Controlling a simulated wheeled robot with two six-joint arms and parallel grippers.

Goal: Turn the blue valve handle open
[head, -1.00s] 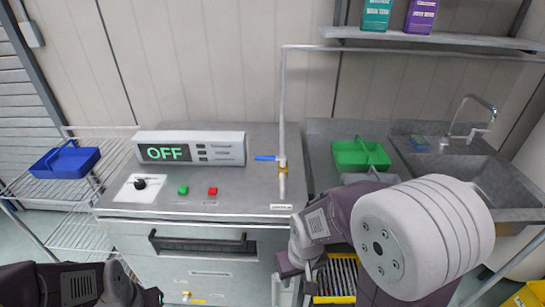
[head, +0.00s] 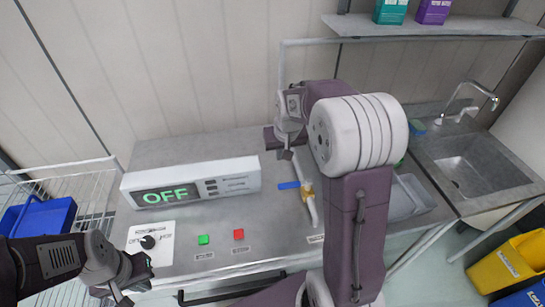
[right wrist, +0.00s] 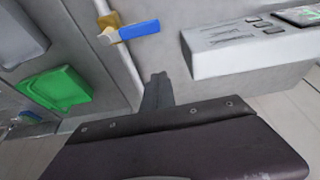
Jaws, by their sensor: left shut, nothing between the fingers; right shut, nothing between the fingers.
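The blue valve handle (head: 288,186) points left from the brass valve body (head: 307,192), crosswise to the white pipe (head: 313,212). The handle also shows in the right wrist view (right wrist: 138,30), where nothing touches it. My right gripper (head: 286,154) is shut and empty, just behind and above the handle in the head view. Its closed fingertips show in the right wrist view (right wrist: 158,76), apart from the handle. My left gripper (head: 130,285) is shut and empty at the lower left, by the counter's front edge.
A display box (head: 190,182) reading OFF stands left of the valve. A knob (head: 148,242), a green button (head: 203,239) and a red button (head: 238,234) are in front of it.

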